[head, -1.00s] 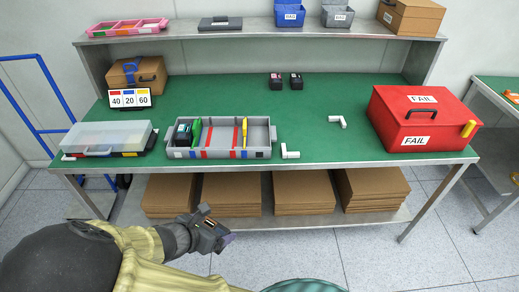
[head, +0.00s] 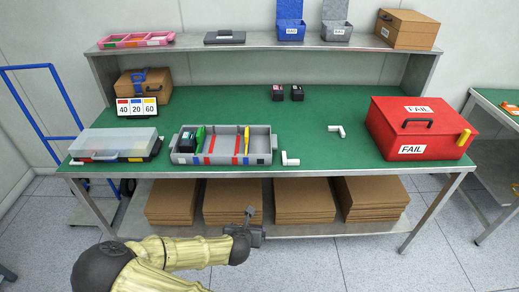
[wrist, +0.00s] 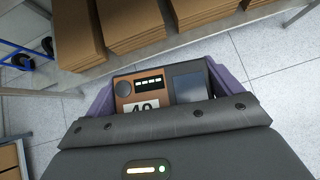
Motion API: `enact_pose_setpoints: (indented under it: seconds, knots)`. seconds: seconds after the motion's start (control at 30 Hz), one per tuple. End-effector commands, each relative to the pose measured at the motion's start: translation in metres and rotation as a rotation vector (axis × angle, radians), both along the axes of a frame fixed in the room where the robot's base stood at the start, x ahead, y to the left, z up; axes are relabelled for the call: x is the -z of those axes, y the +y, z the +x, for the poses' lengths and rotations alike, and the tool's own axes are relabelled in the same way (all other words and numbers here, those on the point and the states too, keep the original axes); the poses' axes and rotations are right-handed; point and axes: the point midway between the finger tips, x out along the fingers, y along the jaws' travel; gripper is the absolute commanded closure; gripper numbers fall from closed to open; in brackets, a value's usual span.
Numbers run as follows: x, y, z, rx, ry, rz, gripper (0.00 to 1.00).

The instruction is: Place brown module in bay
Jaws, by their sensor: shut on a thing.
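My gripper (head: 253,230) is low in front of the table, beside the lower shelf in the head view. In the wrist view, my gripper (wrist: 161,92) is shut on the brown module (wrist: 126,88), held between its purple fingers. The module has a brown face with a round dark spot, a row of small lights, a dark panel and a label that reads 40, partly hidden by the gripper. The grey tray (head: 223,159) with bays stands on the table, with red, blue and other colour marks. A dark module (head: 186,142), a green piece (head: 200,139) and a yellow piece (head: 247,142) stand in it.
A clear-lidded case (head: 115,143) is left of the tray, a red FAIL box (head: 420,125) far right. White elbow pieces (head: 289,160) and two dark modules (head: 278,93) lie on the green top. Cardboard stacks (head: 233,200) fill the lower shelf.

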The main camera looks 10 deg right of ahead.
Motion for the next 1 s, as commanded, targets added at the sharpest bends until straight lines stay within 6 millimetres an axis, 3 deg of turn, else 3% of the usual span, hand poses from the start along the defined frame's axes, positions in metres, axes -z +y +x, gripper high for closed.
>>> enact_pose_setpoints:
  seconds: [0.2,0.6,1.0]
  knots:
    - [0.003,-0.037,0.024,-0.102,-0.001,0.005,0.37]
    - [-0.002,-0.097,0.053,-0.259,-0.002,0.003,0.37]
    - [-0.003,-0.106,0.056,-0.287,0.002,0.0,0.37]
